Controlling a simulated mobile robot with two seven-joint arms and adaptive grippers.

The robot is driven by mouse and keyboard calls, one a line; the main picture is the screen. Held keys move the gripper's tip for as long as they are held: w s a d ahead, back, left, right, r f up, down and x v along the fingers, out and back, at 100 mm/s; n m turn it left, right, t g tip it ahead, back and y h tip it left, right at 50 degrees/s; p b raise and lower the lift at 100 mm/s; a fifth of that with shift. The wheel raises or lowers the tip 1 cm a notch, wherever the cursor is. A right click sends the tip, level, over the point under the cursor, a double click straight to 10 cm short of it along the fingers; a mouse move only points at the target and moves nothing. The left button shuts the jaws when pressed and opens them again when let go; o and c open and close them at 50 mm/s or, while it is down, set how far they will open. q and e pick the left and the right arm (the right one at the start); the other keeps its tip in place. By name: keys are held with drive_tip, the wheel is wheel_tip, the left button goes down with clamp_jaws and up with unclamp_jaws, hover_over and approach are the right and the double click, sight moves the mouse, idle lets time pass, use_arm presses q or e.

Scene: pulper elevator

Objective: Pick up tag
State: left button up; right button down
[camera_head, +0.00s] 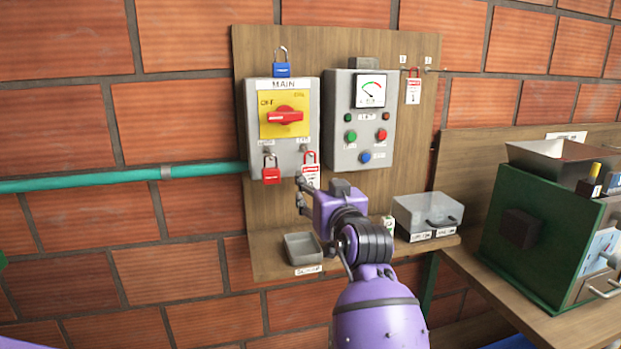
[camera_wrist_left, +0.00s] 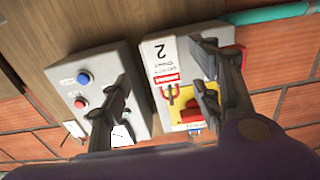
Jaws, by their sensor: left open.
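A white tag with a red band (camera_head: 311,174) hangs under the lower right of the grey MAIN switch box (camera_head: 249,117). It also shows in the left wrist view as a white tag with a 2 on it (camera_wrist_left: 168,52). A second red-and-white tag (camera_head: 413,92) hangs from a hook at the upper right of the board. My left gripper (camera_head: 302,190) is open, just below the tag under the MAIN box. My right gripper is not in view.
A red padlock (camera_head: 271,176) hangs beside the tag, and a blue one (camera_head: 282,70) sits atop the box. A control box (camera_head: 345,146) is to the right. Below are a grey tray (camera_head: 303,250) and a clear-lidded box (camera_head: 428,212). A green machine (camera_head: 530,236) stands far right.

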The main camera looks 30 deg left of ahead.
sight(311, 175)
use_arm(q)
drive_tip(key=a, duration=0.1)
drive_tip(key=w+a+r+p, duration=0.1)
drive_tip(key=w+a, duration=0.1)
drive_tip(key=a, duration=0.1)
drive_tip(key=shift+w+r, duration=0.25)
drive_tip(key=shift+r, duration=0.05)
drive_tip(key=shift+w+a+f+p, duration=0.25)
drive_tip(key=shift+w+a+p, duration=0.1)
drive_tip(key=shift+w+a, duration=0.3)
drive_tip(key=shift+w+a+f, duration=0.1)
drive_tip(key=shift+w, duration=0.05)
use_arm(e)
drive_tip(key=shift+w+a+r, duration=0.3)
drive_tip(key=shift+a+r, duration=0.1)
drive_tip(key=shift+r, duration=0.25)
use_arm(q)
drive_tip(key=shift+c, duration=1.1)
drive_tip(key=c, duration=0.9)
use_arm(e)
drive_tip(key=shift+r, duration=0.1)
